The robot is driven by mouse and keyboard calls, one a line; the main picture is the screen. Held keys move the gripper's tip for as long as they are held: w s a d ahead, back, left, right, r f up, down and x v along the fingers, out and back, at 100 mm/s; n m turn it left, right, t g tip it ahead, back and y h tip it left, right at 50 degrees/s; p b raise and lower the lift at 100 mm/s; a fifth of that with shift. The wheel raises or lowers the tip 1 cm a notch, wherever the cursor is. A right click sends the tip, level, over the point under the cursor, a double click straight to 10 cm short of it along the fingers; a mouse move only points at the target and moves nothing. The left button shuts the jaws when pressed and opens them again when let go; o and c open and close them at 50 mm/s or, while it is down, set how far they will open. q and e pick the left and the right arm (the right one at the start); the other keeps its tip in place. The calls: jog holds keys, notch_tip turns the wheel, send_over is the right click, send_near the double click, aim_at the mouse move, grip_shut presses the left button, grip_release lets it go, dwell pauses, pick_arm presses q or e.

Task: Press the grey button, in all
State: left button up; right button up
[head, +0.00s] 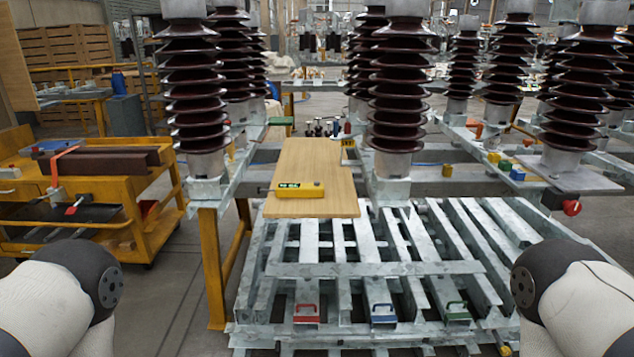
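I cannot make out a grey button for certain anywhere in the head view. A yellow handheld device (305,191) with a small green display lies on a wooden board (325,160) in the middle; any buttons on it are too small to tell. Small yellow, blue and green blocks (505,165) sit on the frame at the right. My two arms show at the lower left and lower right, but neither gripper is in view.
Tall brown ribbed insulators (193,95) stand on the metal frame, left and right of the board. Below is a slatted metal rack (375,268) with red, blue and green handles (383,314) at its front. The yellow cart (150,235) stands left, with clear floor beside it.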

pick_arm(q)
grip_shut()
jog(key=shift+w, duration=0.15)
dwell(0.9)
